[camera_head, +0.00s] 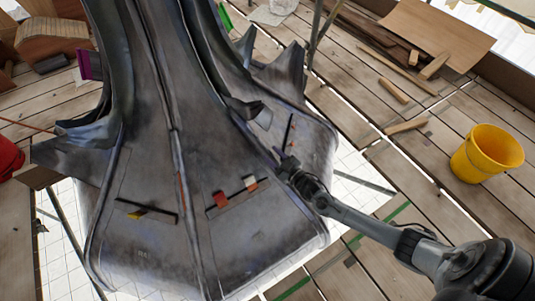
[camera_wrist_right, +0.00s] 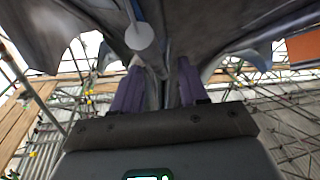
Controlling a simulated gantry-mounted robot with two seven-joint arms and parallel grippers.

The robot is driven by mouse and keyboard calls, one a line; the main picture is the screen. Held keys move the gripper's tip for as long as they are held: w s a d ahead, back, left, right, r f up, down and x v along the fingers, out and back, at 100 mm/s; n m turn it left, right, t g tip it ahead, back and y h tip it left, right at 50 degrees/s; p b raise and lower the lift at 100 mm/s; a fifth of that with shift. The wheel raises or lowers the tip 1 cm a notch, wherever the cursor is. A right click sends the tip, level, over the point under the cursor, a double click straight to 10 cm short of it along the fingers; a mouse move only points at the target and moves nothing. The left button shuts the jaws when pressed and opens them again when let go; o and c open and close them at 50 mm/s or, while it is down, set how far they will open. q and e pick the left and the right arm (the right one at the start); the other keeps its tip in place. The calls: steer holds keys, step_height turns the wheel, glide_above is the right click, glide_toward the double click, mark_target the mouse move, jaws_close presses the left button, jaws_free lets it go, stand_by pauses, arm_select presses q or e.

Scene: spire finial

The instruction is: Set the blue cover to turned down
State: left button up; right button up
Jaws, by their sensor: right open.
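The dark grey metal spire (camera_head: 150,150) fills the middle of the head view. A dark strip (camera_head: 289,130) stands on the right face, near my right gripper (camera_head: 281,157). I cannot make out a clearly blue cover; it may be hidden or look dark. In the right wrist view, my right gripper (camera_wrist_right: 160,88) is open, its two fingers apart, pointing at the spire. A pale round-ended piece (camera_wrist_right: 140,37) shows beyond the left finger. My left gripper is out of view.
A yellow bucket (camera_head: 486,153) stands on the plank deck at the right. Wood offcuts (camera_head: 394,90) and a board (camera_head: 437,35) lie at the upper right. Scaffold poles (camera_head: 318,35) rise beside the spire. Pointed metal fins (camera_head: 283,73) jut from its right side.

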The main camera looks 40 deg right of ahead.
mark_target(270, 152)
steer(key=shift+w+b, duration=0.6)
steer(key=shift+w, duration=1.05)
jaws_close()
